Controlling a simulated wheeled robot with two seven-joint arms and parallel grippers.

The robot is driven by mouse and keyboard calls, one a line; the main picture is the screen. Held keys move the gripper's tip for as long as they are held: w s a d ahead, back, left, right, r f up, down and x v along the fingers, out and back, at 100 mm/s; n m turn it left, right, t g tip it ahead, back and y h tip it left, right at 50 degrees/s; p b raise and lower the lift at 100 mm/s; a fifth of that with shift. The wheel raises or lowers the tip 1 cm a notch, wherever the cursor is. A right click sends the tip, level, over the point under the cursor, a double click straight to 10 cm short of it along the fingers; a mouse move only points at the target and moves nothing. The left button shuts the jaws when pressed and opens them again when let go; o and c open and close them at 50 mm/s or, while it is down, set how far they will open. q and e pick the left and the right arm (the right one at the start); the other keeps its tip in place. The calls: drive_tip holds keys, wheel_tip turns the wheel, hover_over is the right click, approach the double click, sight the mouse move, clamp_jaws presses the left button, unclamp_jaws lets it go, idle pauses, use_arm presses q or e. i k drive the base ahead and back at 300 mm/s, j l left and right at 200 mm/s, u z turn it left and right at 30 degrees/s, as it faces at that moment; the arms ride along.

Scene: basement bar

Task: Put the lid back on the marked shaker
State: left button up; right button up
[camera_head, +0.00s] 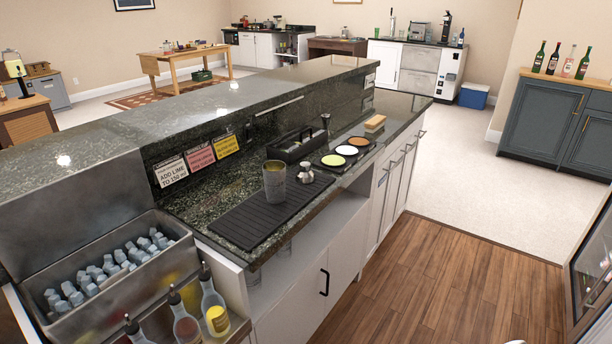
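An open metal shaker tin (275,185) stands upright on the black ribbed bar mat (250,224) on the dark stone counter. A small silver domed piece (305,174), which looks like a shaker lid, sits on the mat just right of and behind the tin, apart from it. I cannot make out a mark on the tin. Dim tin-like shapes (254,278) show on the shelf under the counter; I cannot tell what they are.
A black caddy (294,145) and a tray with round colored dishes (346,150) stand behind the mat. Note cards (199,158) lean on the raised ledge. An ice bin (105,268) and bottles (214,304) are at left front. The wooden floor (455,285) is clear.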

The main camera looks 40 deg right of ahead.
sight(275, 183)
drive_tip(key=z, duration=1)
